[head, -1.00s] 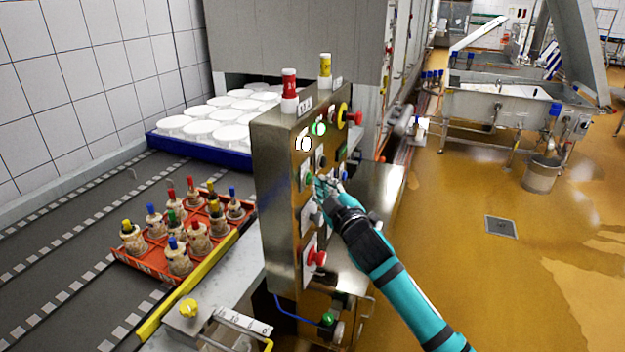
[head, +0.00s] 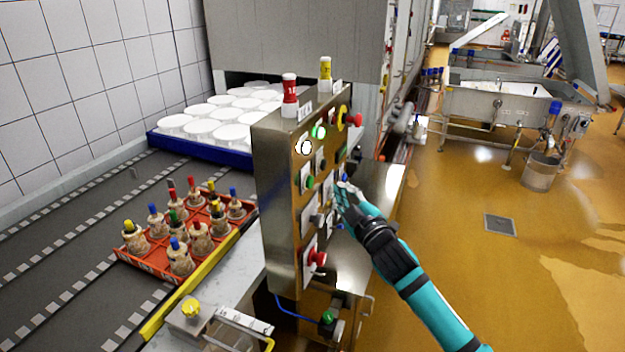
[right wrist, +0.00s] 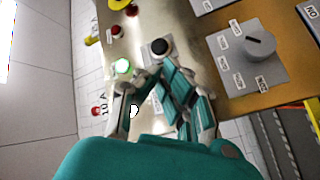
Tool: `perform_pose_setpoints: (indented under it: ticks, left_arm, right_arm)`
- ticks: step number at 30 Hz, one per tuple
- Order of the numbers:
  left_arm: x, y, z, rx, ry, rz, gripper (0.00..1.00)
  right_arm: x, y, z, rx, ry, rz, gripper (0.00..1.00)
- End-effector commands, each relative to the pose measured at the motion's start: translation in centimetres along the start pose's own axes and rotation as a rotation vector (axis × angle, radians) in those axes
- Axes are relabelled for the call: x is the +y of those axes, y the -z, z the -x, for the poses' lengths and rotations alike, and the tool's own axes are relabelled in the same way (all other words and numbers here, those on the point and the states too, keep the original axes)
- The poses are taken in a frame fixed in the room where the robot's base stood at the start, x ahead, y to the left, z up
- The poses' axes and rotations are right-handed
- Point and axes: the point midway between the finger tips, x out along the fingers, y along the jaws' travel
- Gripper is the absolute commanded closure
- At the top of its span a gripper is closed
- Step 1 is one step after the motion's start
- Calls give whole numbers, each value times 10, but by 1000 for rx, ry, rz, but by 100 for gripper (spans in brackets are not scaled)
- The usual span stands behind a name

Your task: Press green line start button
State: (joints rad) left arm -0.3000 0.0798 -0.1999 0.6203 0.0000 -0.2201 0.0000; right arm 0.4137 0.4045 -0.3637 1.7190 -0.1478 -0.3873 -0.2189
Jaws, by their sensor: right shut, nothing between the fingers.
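A steel control panel (head: 282,212) stands in the middle of the head view. On its face a green push button (head: 309,182) sits below a white round lamp (head: 306,147) and a bright green lamp (head: 319,132). I cannot read the labels to tell which line each control serves. My right gripper (head: 343,190) is shut and empty, to the right of the green button and apart from it in the picture. In the right wrist view, the shut fingers (right wrist: 150,80) show near a lit green lamp (right wrist: 122,66) and a black button (right wrist: 160,47). My left gripper is out of view.
A red mushroom button (head: 317,258) is low on the panel, and a red knob (head: 354,120) sticks out higher up. A grey rotary switch (right wrist: 260,43) shows in the right wrist view. An orange crate (head: 152,262) stands on the conveyor at left. Floor at right is open.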

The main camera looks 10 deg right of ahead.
Motion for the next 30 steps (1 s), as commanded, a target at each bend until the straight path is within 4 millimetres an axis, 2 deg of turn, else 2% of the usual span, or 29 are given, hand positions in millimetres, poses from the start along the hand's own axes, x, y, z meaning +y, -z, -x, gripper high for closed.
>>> perform_pose_setpoints:
  ticks: [8, 26, 28, 30]
  left_arm:
    - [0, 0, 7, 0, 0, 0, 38]
    - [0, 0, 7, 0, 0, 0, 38]
    - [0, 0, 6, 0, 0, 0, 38]
    - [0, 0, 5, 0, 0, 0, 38]
  right_arm:
    - [10, -10, 14, 0, 0, 1, 100]
    - [10, -11, 14, -1, 0, 0, 100]
    - [4, -18, 14, -13, 8, -6, 100]
    - [-9, -34, 15, -43, 26, -23, 100]
